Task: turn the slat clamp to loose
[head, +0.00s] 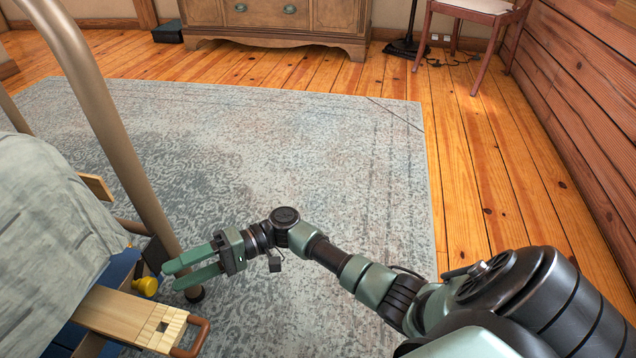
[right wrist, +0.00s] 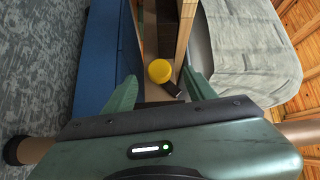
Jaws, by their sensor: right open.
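A yellow round knob (head: 146,286), which I take to be the slat clamp's, sits on the bed frame at the lower left of the head view. It also shows in the right wrist view (right wrist: 159,71), with a small dark piece (right wrist: 173,90) beside it. My right gripper (head: 168,277) is open and empty, its green fingers pointing at the knob. In the right wrist view its fingertips (right wrist: 160,82) stand either side of the knob, which appears just beyond them. I cannot tell which setting the clamp is in. My left gripper is not in view.
A pale wooden board (head: 120,315) with a brown handle (head: 190,338) lies near the knob. A tan bed post (head: 110,130) rises beside my gripper. A grey blanket (head: 50,220) covers the bed. The patterned rug (head: 320,150) is clear.

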